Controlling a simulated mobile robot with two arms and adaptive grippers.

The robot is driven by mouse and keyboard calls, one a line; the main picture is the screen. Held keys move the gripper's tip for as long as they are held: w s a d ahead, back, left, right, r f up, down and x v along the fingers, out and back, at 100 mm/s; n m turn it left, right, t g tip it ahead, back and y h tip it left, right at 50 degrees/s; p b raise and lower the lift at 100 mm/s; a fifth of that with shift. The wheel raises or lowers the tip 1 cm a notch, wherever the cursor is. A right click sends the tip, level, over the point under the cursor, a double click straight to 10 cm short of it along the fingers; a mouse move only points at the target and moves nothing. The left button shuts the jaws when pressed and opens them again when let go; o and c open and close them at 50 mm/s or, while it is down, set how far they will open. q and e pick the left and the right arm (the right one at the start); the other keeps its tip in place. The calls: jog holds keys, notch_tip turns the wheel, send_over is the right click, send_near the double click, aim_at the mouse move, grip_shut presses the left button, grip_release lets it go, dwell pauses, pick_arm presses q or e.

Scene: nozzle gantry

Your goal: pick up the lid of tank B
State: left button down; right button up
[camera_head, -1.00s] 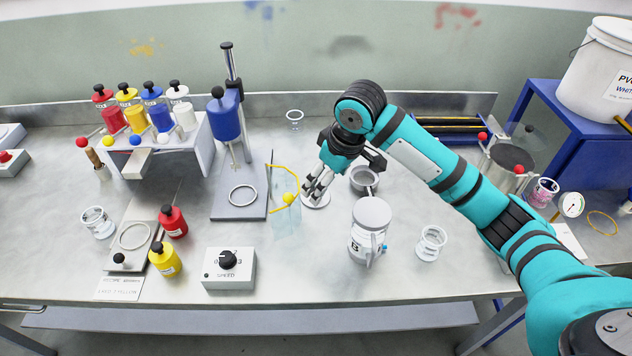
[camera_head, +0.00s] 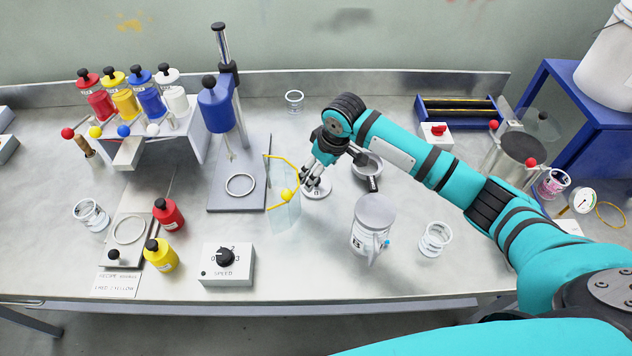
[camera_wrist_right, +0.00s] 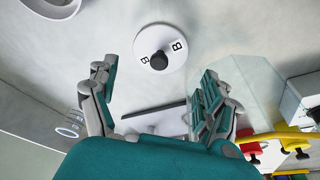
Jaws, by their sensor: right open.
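The lid (camera_head: 318,191) is a white disc marked B with a black knob, lying flat on the table. It shows fully in the right wrist view (camera_wrist_right: 160,50). Tank B (camera_head: 372,226) is a clear, pale jug with a B label and a grey top, standing to the right and nearer. My right gripper (camera_head: 312,182) is at the lid, its fingers covering part of it in the head view. In the right wrist view its fingers (camera_wrist_right: 158,80) are spread apart with nothing between them, and the knob lies beyond their tips. My left gripper is not in view.
A clear shield with a yellow edge (camera_head: 286,196) stands close left of the lid. A stirrer stand (camera_head: 238,190), speed box (camera_head: 228,265) and glass beaker (camera_head: 435,238) are around. The table front centre is clear.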

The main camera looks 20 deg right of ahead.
jog(key=shift+p+x, duration=0.35)
jog(key=shift+x, duration=0.65)
jog(key=x, duration=0.3)
jog(key=shift+w+f+p, duration=0.15)
jog(key=shift+f+p, duration=0.1)
jog(key=shift+p, duration=0.1)
jog(key=shift+f, duration=0.15)
jog(key=c, duration=0.8)
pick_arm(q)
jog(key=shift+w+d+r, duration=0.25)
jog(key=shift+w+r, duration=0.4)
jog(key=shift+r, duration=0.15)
pick_arm(e)
jog(key=shift+c, duration=0.4)
